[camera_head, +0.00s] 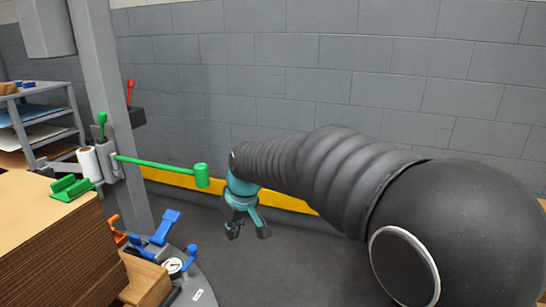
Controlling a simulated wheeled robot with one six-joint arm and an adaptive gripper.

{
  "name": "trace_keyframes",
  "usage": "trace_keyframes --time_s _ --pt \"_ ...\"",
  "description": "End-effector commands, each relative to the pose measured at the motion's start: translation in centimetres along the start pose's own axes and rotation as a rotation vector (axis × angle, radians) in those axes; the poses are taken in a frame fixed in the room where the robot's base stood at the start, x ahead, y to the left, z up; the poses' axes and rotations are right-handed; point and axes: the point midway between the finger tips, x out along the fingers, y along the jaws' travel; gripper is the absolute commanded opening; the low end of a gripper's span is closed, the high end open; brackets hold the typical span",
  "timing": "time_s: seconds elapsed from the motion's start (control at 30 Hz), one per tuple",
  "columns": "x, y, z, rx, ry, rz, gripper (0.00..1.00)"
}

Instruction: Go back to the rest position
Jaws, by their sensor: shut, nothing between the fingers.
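My gripper (248,230) hangs at the end of my black, ribbed arm, near the middle of the view. It is teal with dark fingertips and points down over the grey floor. Nothing shows between its fingers, and it appears clear of other objects. The end of a green lever (158,164), a green cylinder-shaped knob (202,176), is just left of and above my gripper in the picture. Whether they touch cannot be told for certain.
A grey post (107,110) carries the green lever and a red handle (130,88). A stack of brown sheets (60,240) with a green clamp stands at left. Blue handles (165,225) and a gauge (174,265) sit below. A shelf (75,110) and grey block wall stand behind.

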Motion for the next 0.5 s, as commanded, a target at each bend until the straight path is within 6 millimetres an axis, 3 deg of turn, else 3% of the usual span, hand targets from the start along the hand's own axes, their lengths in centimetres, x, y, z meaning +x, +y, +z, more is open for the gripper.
trace_keyframes --time_s 0.07,0.17,0.5 --pt "0.4 -0.2 2.7 0.052 -0.040 0.006 0.00" --pt "-0.7 0.3 5.8 0.120 -0.061 0.024 0.00" --pt "-6.3 2.6 16.6 0.349 -0.060 0.110 0.00"
